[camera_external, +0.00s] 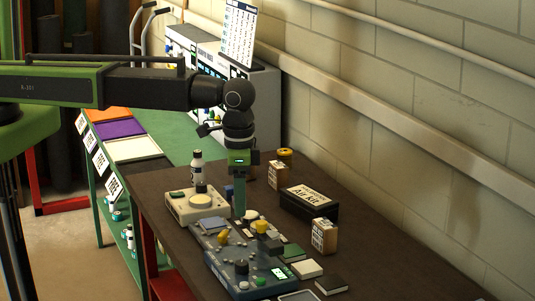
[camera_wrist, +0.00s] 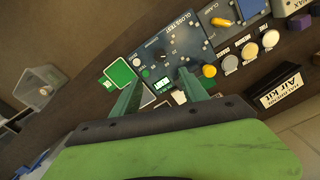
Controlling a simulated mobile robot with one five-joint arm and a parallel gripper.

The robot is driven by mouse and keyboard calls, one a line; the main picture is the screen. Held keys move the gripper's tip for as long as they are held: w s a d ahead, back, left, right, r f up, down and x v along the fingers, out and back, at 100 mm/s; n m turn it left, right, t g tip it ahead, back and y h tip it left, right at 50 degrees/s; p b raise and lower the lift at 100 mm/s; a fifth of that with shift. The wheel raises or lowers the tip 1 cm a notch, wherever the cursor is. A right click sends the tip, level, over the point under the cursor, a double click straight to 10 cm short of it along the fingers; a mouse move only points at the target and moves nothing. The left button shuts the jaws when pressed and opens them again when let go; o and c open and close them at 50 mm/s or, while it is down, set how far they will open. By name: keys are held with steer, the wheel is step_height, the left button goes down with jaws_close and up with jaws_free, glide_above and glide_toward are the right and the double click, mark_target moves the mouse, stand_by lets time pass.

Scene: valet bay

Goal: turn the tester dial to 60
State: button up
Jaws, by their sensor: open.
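The tester is a dark blue box (camera_wrist: 190,38) marked "GLOSS TEST" in the wrist view; it shows in the external view (camera_external: 222,272) at the front of the bench. Its dark round dial (camera_wrist: 159,55) is on its top face and also shows in the external view (camera_external: 241,267). The dial's setting is too small to read. A lit green display (camera_wrist: 162,84) and a green button are on the same face. My gripper (camera_wrist: 160,79) is open and empty, its green fingers pointing toward the tester's display edge. In the external view my gripper (camera_external: 239,208) hangs above the bench, behind the tester.
Round pucks (camera_wrist: 250,50), a yellow knob (camera_wrist: 209,71) and a black Air kit box (camera_external: 309,203) are close by. A cream device (camera_external: 185,208) and a bottle (camera_external: 196,168) stand behind.

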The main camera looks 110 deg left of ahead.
mark_target(241, 262)
step_height(241, 262, down, 16)
steer(key=b, duration=1.5)
steer(key=shift+f+b, duration=0.25)
steer(key=shift+b, duration=0.1)
steer(key=shift+r, duration=0.15)
steer(key=shift+c, duration=0.2)
jaws_close()
